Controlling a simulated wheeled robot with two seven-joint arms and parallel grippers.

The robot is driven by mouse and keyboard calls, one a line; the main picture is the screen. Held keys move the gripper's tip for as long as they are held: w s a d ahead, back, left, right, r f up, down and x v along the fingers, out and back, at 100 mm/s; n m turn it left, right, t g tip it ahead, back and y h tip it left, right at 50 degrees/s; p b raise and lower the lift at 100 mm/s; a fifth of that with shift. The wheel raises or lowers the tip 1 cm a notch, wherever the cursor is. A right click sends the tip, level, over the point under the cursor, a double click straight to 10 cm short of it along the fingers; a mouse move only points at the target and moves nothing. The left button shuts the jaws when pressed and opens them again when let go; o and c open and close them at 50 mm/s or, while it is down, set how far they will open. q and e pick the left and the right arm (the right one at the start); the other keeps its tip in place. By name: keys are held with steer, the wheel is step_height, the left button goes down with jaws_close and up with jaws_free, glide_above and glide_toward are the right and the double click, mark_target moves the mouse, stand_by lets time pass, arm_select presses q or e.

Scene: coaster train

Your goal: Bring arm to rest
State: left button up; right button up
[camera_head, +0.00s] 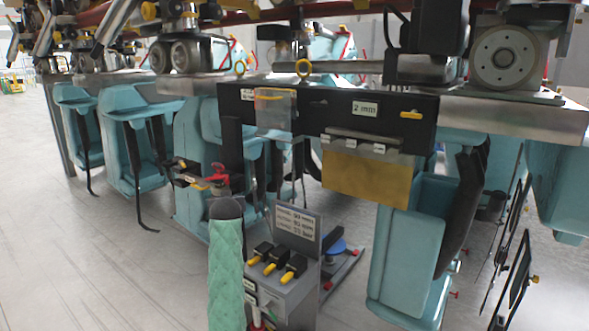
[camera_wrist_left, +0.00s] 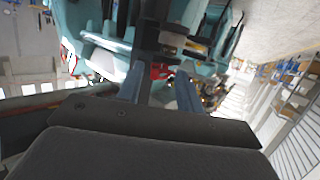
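My left gripper (camera_wrist_left: 160,85) shows in the left wrist view, with two blue-grey fingers standing apart. Dark parts with an orange-yellow strip, and something red, show beyond and between the fingertips; I cannot tell how near they are. Teal seats lie past the fingers. I cannot tell whether that column is mine. My right gripper is not in view.
Teal seats (camera_head: 135,165) hang from the overhead track on the left. A black bar (camera_head: 335,116) with a "2 mm" label carries a brass plate (camera_head: 367,176). A grey box (camera_head: 285,290) with yellow-tipped black levers stands low in front. Floor (camera_head: 60,240) at left is clear.

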arm_select(q)
steer(key=s+d+r+h, duration=0.1)
steer(key=s+d+r, duration=0.15)
steer(key=s, duration=0.25)
steer(key=s+d+f+m+g+h, duration=0.1)
steer(key=s+f+g, duration=0.3)
steer(key=s+f, duration=1.1)
steer(key=s+d+f+m+g+h, duration=0.1)
steer(key=s+d+f+m+g, duration=0.1)
steer(key=s+f, duration=1.4)
steer(key=s+d+f+m+g+h, duration=0.1)
steer(key=s+d+f+g, duration=0.2)
steer(key=s+f+g, duration=0.4)
steer(key=s+f, duration=0.4)
steer(key=s, duration=0.8)
steer(key=s+f, duration=0.5)
steer(key=s, duration=0.8)
steer(key=shift+s+f+m+h, duration=0.15)
steer(key=shift+m+h, duration=0.15)
steer(key=shift+m, duration=0.1)
